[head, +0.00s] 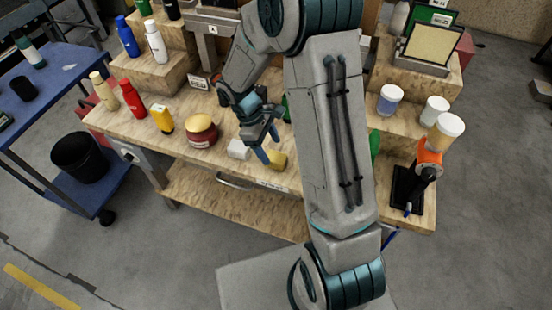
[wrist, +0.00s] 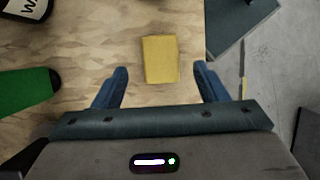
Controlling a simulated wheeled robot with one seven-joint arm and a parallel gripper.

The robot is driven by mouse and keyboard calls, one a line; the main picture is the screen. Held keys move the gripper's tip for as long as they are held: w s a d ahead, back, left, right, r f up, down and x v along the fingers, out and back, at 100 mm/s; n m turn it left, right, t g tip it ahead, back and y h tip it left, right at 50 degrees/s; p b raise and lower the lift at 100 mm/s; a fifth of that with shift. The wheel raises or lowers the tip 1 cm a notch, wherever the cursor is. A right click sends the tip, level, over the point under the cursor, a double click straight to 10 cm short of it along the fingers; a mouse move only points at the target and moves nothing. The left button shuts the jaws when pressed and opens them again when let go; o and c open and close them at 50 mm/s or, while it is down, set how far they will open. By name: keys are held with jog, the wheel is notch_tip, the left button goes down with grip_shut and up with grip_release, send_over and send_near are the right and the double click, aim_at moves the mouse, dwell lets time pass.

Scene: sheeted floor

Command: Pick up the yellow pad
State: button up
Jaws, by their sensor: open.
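The yellow pad (wrist: 160,59) lies flat on the wooden bench top in the wrist view, centred ahead of the space between my fingertips. It also shows in the head view (head: 277,161) near the bench's front edge, just right of a white block (head: 238,149). My gripper (wrist: 159,77) is open and empty, with one blue finger on each side of the pad's line. In the head view my gripper (head: 262,141) hangs just above and beside the pad. I cannot tell its exact height over the bench.
A dark red jar (head: 201,131) and a yellow bottle (head: 162,118) stand to the left on the bench (head: 130,131). In the wrist view a green object (wrist: 25,98) lies at the left, and the bench edge with grey floor is at the right. My arm hides part of the bench.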

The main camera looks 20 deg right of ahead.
aim_at(276, 157)
jog(key=p+x, duration=0.1)
jog(key=x, duration=0.4)
jog(key=shift+s+r, duration=0.1)
jog(key=c, duration=1.2)
jog(key=shift+o, duration=0.2)
jog(key=shift+r, duration=0.1)
jog(key=shift+r, duration=0.85)
notch_tip(276, 157, up, 2)
jog(key=shift+d+r+b, duration=0.1)
jog(key=shift+r+b, duration=0.15)
jog(key=shift+b, duration=0.2)
jog(key=s+d+r+b, duration=0.1)
jog(key=s+d+r, duration=0.5)
jog(key=d, duration=0.4)
jog(key=shift+r, duration=0.35)
jog(key=shift+o, duration=0.9)
